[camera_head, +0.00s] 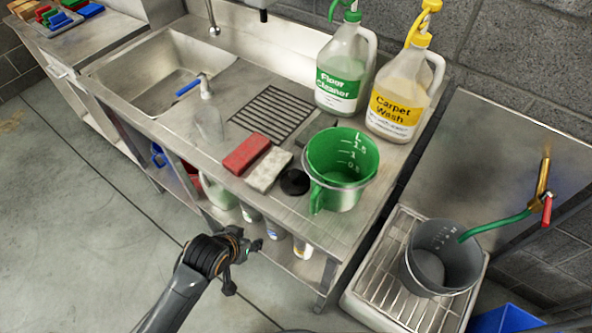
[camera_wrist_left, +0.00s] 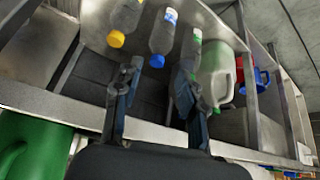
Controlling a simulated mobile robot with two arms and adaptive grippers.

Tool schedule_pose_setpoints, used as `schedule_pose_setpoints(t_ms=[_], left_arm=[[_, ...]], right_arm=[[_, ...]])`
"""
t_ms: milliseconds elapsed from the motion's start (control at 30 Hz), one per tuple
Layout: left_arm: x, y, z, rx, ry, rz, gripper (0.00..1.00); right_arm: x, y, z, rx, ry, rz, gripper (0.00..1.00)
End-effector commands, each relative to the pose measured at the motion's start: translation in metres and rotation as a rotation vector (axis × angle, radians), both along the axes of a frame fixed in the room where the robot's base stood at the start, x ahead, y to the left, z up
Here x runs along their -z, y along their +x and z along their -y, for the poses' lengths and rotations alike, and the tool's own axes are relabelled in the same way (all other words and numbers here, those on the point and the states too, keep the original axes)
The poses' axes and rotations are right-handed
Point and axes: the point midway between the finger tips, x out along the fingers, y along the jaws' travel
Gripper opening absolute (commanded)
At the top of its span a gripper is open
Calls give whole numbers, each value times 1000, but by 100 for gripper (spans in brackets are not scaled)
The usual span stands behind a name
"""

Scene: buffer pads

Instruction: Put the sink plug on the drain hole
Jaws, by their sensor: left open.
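The sink plug looks like a small black round piece (camera_head: 295,182) lying on the steel counter, between the white block and the green measuring jug. The sink basin (camera_head: 150,68) is at the upper left of the head view; I cannot make out its drain hole. My left gripper (camera_head: 246,264) is in front of the counter, nearer the camera than the plug and apart from it. In the left wrist view its two fingers (camera_wrist_left: 155,95) are spread with nothing between them, facing the shelf below the counter. The plug is not seen there. My right gripper is not in view.
A red block (camera_head: 246,154), a white block (camera_head: 269,170) and a green measuring jug (camera_head: 340,165) crowd the plug. Floor cleaner (camera_head: 340,75) and carpet wash (camera_head: 398,95) stand behind. A soap dispenser (camera_head: 208,118) stands by the sink. Bottles (camera_wrist_left: 160,35) occupy the lower shelf.

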Motion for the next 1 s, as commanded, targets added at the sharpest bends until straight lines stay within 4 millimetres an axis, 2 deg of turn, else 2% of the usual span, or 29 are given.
schedule_pose_setpoints(t_ms=[33,133,300,500,600,733,867,1000], left_arm=[[-35,4,7,16,-12,27,41],[-95,16,31,71,-43,97,41],[-136,38,66,164,-87,185,41],[-179,52,93,273,-110,254,41],[-192,56,93,311,-104,261,41],[-199,59,84,324,-90,251,41],[-201,61,75,320,-81,239,41],[-195,66,75,316,-79,230,41]], right_arm=[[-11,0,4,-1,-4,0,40],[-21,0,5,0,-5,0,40],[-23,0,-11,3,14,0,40],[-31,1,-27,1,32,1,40],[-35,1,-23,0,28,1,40],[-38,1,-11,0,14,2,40],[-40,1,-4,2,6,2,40],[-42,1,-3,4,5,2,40]])
